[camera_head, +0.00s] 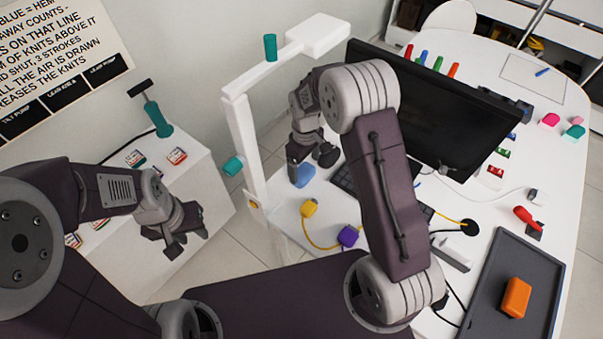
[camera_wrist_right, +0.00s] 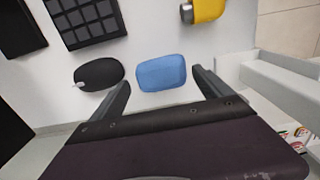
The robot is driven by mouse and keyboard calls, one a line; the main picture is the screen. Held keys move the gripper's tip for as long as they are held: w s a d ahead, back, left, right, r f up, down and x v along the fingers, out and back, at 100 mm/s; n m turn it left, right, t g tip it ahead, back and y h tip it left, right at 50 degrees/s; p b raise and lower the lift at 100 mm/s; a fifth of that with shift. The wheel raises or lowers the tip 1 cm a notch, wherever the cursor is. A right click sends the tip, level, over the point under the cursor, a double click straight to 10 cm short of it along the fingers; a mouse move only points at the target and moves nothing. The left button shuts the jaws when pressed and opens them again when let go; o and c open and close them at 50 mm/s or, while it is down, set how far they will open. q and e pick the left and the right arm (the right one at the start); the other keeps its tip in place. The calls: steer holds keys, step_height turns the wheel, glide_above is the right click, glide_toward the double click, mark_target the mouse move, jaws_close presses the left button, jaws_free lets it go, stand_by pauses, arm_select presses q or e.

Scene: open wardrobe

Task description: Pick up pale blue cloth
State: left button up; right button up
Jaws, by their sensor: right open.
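The pale blue cloth (camera_wrist_right: 162,73) is a small folded block on the white table. It also shows in the head view (camera_head: 304,176) near the table's left edge, partly hidden by my right gripper. My right gripper (camera_head: 300,166) is above it, pointing down. In the right wrist view my right gripper (camera_wrist_right: 160,82) is open, with the cloth framed between its fingertips and nothing held. My left gripper (camera_head: 186,238) hangs at the left beside the white cabinet, with its fingers apart and empty.
A black mouse (camera_wrist_right: 99,77) and keyboard (camera_wrist_right: 84,20) lie close to the cloth. A yellow plug (camera_wrist_right: 204,10) is on its other side. A white post (camera_head: 243,145) stands left of the cloth. A monitor (camera_head: 450,110) and a dark tray (camera_head: 490,310) with an orange block (camera_head: 515,297) are right.

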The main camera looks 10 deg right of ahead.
mark_target(306, 173)
steer(key=f, duration=0.4)
steer(key=shift+s+d+p, duration=0.25)
steer(key=shift+s+p, duration=0.1)
steer(key=shift+p, duration=0.05)
steer(key=shift+w+f, duration=0.1)
steer(key=shift+f, duration=0.1)
steer(key=shift+a, duration=0.15)
steer(key=shift+c, duration=0.6)
steer(key=c, duration=1)
